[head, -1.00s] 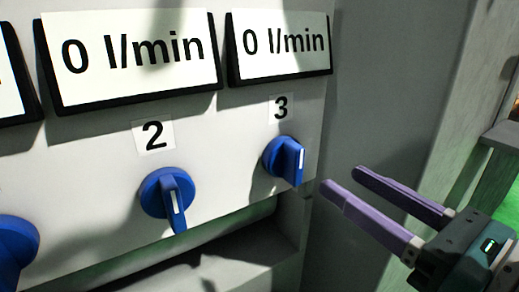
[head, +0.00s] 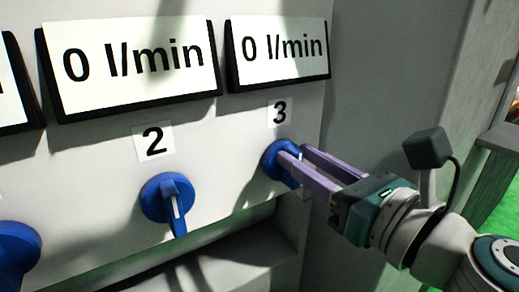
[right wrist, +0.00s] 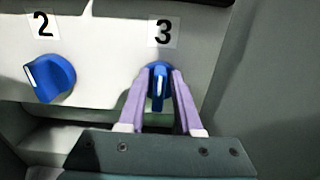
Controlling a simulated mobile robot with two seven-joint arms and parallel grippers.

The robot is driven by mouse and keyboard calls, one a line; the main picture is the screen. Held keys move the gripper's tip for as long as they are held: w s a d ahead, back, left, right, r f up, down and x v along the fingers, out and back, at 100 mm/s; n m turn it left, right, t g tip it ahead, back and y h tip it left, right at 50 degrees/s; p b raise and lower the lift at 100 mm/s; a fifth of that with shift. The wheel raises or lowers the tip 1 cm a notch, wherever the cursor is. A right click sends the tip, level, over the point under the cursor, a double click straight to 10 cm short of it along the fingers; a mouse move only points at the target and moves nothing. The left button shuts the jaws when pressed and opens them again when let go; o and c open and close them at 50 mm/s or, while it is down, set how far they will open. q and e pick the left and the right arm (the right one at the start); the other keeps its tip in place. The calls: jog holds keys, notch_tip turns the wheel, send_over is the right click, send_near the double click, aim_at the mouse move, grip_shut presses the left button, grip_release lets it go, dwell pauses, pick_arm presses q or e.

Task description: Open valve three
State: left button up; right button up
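Valve three is a blue round knob (head: 272,160) with a raised handle, under the label 3 (head: 280,113) on the pale panel. In the right wrist view its handle (right wrist: 158,88) stands upright with a white mark. My right gripper (head: 294,160) is at the knob, with its two purple fingers on either side of the handle. In the right wrist view, the fingers (right wrist: 160,88) are apart with the handle between them; a narrow gap seems to show beside it. Contact is not clear. My left gripper is not in view.
Knob 2 (head: 167,198) sits to the left, also shown in the right wrist view (right wrist: 50,79). A further blue knob (head: 16,252) is at the lower left. Displays reading 0 l/min (head: 280,49) hang above. A grey wall (head: 390,90) stands close on the right.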

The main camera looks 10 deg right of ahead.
grip_shut()
